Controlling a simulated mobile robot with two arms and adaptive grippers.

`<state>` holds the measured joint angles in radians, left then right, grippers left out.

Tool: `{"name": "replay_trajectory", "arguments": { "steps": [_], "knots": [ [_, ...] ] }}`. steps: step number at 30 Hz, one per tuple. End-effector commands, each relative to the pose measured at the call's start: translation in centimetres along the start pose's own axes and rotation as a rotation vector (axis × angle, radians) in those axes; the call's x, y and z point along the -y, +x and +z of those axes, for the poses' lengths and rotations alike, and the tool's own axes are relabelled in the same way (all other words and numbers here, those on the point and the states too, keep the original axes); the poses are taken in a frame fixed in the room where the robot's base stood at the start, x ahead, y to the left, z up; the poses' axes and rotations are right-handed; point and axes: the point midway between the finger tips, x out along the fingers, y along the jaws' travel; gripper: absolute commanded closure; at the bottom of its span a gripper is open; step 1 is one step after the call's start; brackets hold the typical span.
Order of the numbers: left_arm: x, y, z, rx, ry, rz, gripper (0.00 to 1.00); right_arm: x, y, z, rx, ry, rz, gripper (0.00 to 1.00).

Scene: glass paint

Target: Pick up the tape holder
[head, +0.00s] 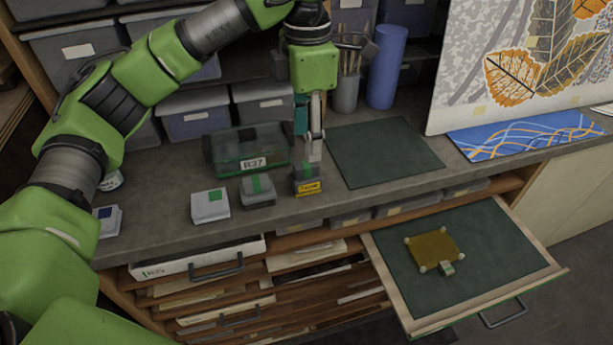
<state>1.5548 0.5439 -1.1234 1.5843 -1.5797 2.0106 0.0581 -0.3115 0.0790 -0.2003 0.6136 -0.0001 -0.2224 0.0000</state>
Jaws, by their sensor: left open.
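A small dark block with a yellow label (308,181), which looks like the tape holder, stands on the grey worktop near its front edge. The label's text is too small to read surely. My left gripper (314,152) points down from above, directly over the back of this block. Its jaws are open with nothing seen between them. The fingertips are close to the block's top; I cannot tell whether they touch it. My right gripper is not in view.
Left of the block stand a grey box with a green stripe (258,190), a white box with a green square (210,205) and a clear case labelled R37 (232,152). A dark green mat (385,152) lies right. An open drawer (468,312) juts out below.

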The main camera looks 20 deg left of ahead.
Motion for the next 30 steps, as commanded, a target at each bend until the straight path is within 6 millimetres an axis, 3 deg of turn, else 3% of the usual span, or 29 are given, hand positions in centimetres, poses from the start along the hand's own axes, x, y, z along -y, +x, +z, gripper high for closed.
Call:
{"name": "replay_trajectory", "arguments": {
  "steps": [5,14,21,29,30],
  "knots": [
    [0.0,2.4,0.0,0.000,0.000,-0.002,0.54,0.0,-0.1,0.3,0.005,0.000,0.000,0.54],
    [0.2,4.5,-0.2,-0.003,0.000,-0.003,0.54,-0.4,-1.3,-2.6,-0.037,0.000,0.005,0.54],
    [0.3,7.7,-0.2,-0.001,-0.001,-0.001,0.54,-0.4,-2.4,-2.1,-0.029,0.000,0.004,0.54],
    [0.3,8.2,-0.2,0.001,-0.001,0.000,0.54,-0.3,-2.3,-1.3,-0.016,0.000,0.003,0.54],
    [0.3,8.2,-0.2,0.001,-0.001,0.000,0.59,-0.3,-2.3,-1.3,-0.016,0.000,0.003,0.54]
  ]
}}
